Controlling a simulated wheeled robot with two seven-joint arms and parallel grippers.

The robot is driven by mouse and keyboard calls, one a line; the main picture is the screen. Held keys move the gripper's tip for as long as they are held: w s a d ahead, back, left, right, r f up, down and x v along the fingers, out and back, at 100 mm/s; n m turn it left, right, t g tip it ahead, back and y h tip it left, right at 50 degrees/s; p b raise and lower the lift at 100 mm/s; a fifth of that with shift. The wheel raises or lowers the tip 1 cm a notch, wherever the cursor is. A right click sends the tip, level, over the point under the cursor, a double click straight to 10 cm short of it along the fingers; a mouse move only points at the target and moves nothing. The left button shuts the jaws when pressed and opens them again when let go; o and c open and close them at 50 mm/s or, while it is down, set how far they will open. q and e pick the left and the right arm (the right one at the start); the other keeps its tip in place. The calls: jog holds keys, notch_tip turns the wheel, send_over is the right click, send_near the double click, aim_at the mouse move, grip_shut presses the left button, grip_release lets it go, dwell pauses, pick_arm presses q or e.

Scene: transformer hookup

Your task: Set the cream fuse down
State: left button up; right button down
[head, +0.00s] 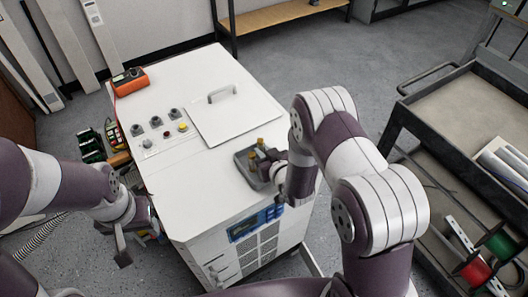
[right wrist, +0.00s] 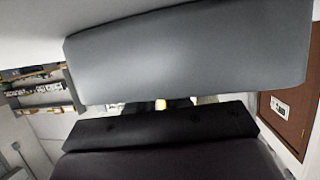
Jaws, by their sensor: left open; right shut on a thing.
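My right gripper (head: 274,168) is at the right edge of a small grey tray (head: 243,171) on the white cabinet top. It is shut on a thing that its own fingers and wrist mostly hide. In the right wrist view a small cream patch (right wrist: 160,104) shows in the gap beyond the grey finger; it may be the cream fuse, but I cannot tell for sure. Two brass-brown upright pieces (head: 252,156) show at the tray. I cannot tell whether the held thing touches the tray. My left gripper (head: 122,248) is open and empty, low beside the cabinet's left side.
The white cabinet (head: 190,200) has a lid with a handle (head: 235,115), several knobs (head: 156,122) and an orange meter (head: 129,81) on top. Its front left top is clear. A dark cart (head: 430,105) with wire spools stands at the right.

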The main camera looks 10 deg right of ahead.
jog(key=shift+f, duration=0.15)
jog(key=c, duration=1.3)
grip_release()
jog(key=shift+c, duration=0.2)
jog(key=shift+r, duration=0.4)
jog(key=s+d+r+g+h, duration=0.1)
jog(key=s+d+r+g, duration=0.1)
jog(key=s, duration=0.5)
jog(key=s+d+r+m+g+h, duration=0.1)
jog(key=s+r+g, duration=0.4)
jog(key=s, duration=0.3)
jog(key=s+d+r+m+g+h, duration=0.1)
jog(key=s+d+r+g, duration=0.1)
jog(key=s, duration=0.5)
jog(key=r+g, duration=0.1)
jog(key=g, duration=0.1)
jog(key=shift+s+d+r+g, duration=0.25)
jog(key=shift+d+r+g, duration=0.05)
jog(key=shift+d+r, duration=0.05)
